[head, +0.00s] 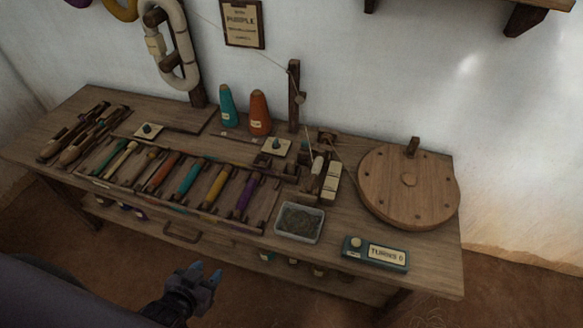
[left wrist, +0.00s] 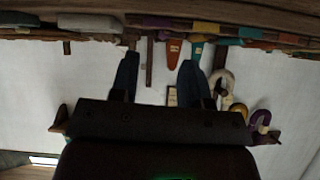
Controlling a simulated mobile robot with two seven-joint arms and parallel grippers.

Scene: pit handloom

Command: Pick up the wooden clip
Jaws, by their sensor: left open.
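I cannot single out the wooden clip for certain. A pale wooden piece (head: 156,45) on the cream yarn hank at the back left may be it. My left gripper (head: 206,272) is in front of the table's front edge, apart from everything on the table. Its two blue-tipped fingers are spread and empty. In the left wrist view the open gripper (left wrist: 160,76) has the wall and the table edge beyond it, seen upside down, and no object between its fingers. My right gripper is not in view.
The wooden table (head: 350,262) holds a rack of coloured bobbins (head: 188,178), teal (head: 227,107) and orange (head: 259,113) cones, a grey tray (head: 299,238), a turns counter (head: 376,254) and a round wooden wheel (head: 408,185). Shuttles (head: 85,132) lie at the left. The floor in front is clear.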

